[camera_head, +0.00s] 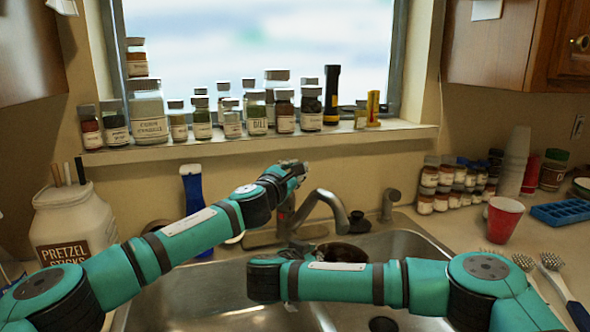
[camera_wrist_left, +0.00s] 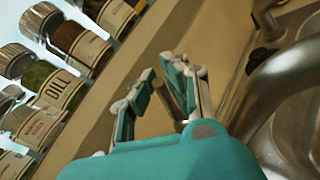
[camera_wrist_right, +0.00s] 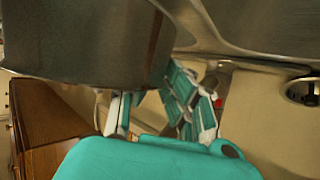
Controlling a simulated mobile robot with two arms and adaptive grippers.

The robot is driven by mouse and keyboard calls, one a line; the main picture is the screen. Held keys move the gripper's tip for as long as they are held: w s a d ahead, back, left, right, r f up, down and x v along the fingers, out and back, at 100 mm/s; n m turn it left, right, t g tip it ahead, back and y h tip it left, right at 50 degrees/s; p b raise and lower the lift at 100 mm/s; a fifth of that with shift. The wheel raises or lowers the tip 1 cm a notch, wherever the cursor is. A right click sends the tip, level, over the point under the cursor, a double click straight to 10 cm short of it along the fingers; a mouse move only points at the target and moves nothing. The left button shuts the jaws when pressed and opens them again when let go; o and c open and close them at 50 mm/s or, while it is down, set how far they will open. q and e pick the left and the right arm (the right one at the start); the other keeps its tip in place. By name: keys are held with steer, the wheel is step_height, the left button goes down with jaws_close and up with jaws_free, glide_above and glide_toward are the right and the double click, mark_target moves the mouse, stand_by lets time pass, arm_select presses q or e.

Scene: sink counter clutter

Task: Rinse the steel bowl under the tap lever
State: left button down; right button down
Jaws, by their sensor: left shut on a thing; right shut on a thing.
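The steel bowl (camera_head: 342,252) sits under the tap spout over the sink (camera_head: 190,298), its inside dark brown. Its grey side fills the upper left of the right wrist view (camera_wrist_right: 75,40). My right gripper (camera_wrist_right: 158,92) is shut on the bowl's edge; in the head view it is mostly hidden behind my wrist. My left gripper (camera_head: 294,168) is shut on the tap lever, above the tap body; a thin rod, the tap lever (camera_wrist_left: 166,108), shows between its fingers in the left wrist view. The tap spout (camera_head: 325,200) curves to the right. I cannot see whether water runs.
Jars and a black torch (camera_head: 331,95) line the windowsill (camera_head: 260,146) behind my left gripper. A pretzel jar (camera_head: 72,222) stands at left. A red cup (camera_head: 502,220), brushes (camera_head: 550,262) and a blue tray (camera_head: 562,214) stand on the right counter.

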stand_by(0.5)
arm_select(q)
steer(key=shift+w+a+r+n+g+y, duration=0.15)
steer(key=shift+w+r+n+g+y, duration=0.15)
steer(key=shift+w+r+n+g, duration=0.3)
steer(key=shift+w+a+r+n, duration=0.1)
steer(key=shift+w+a+n, duration=0.2)
steer(key=shift+w+n, duration=0.1)
steer(key=c, duration=1.3)
jaws_free()
steer(key=shift+a, duration=0.2)
steer(key=shift+d, duration=0.15)
steer(key=shift+s+d, duration=0.1)
steer(key=shift+s, duration=0.1)
steer(key=v, duration=1.2)
steer(key=shift+w, duration=0.15)
